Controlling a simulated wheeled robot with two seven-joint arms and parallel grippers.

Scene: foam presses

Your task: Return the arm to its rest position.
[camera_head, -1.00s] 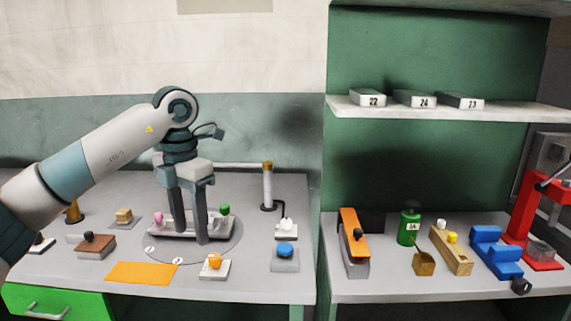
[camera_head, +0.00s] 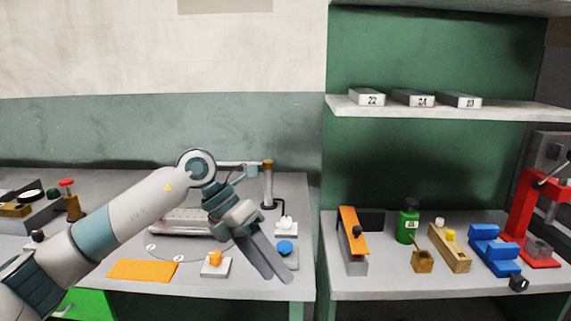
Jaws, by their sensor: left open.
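My left arm comes in from the left and reaches over the grey table. My left gripper (camera_head: 277,276) points down and to the right, near the table's front edge. Its fingers look apart, and nothing shows between them. It hangs in front of the block with the blue button and right of the block with the orange knob. My right gripper is not in view.
A grey-pink tray (camera_head: 176,224) stands on the round plate, partly behind my arm. An orange sheet (camera_head: 143,270), an orange-knob block (camera_head: 215,265) and a blue-button block (camera_head: 285,250) lie near the front. A post (camera_head: 268,185) stands behind. The right bench holds an orange press (camera_head: 353,236) and a green bottle (camera_head: 408,226).

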